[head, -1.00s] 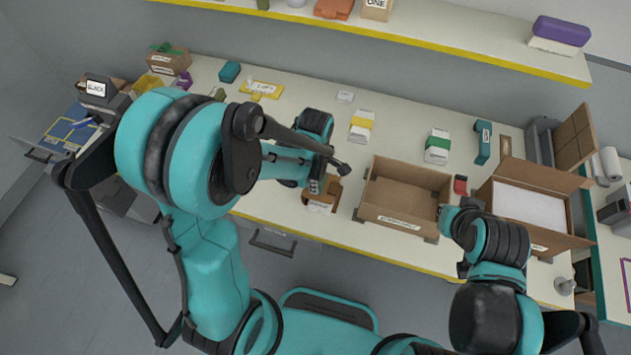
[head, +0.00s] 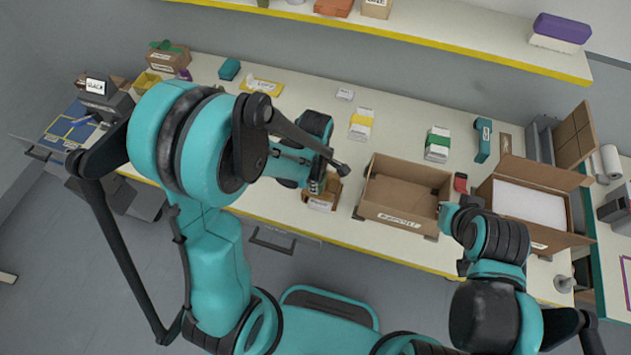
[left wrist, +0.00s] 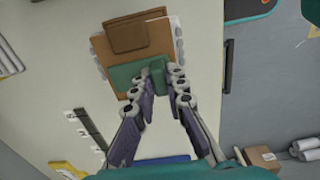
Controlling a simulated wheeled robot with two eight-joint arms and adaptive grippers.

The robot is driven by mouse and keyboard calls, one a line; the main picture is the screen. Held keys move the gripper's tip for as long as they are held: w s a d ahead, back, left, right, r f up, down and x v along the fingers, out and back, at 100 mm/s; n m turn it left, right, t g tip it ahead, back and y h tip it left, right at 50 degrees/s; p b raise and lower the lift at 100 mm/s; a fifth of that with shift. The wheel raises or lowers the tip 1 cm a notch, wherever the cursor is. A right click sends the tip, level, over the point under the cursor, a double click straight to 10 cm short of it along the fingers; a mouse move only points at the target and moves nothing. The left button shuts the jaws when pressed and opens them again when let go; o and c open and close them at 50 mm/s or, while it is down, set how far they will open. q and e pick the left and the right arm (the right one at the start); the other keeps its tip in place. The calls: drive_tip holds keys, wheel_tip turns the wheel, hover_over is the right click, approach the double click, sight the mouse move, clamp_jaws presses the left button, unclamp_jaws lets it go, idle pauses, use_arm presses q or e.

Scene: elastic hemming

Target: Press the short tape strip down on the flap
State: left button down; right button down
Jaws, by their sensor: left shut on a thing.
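A small brown cardboard box (head: 322,199) stands near the bench's front edge, left of the open carton. It also shows in the left wrist view (left wrist: 150,62), with a darker brown flap-like piece (left wrist: 142,33) on it. My left gripper (left wrist: 158,68) is shut on a green block (left wrist: 157,77), over the box's edge. A flat green piece (left wrist: 123,76) lies beside the block; I cannot tell whether it is the tape strip or part of the block. In the head view my left gripper (head: 317,184) is over the box. My right gripper's fingers are hidden by its arm near the open carton.
An open, empty carton (head: 372,196) is right of the small box. A second open carton (head: 570,237) holds a white slab. Small coloured packs (head: 362,125) stand behind on the bench (head: 300,94). A shelf (head: 470,30) runs above.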

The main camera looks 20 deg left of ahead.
use_arm(q)
drive_tip(key=shift+f, duration=0.1)
drive_tip(key=c, duration=1.5)
unclamp_jaws()
drive_tip(key=shift+o, duration=0.2)
wheel_tip(320, 180, up, 12)
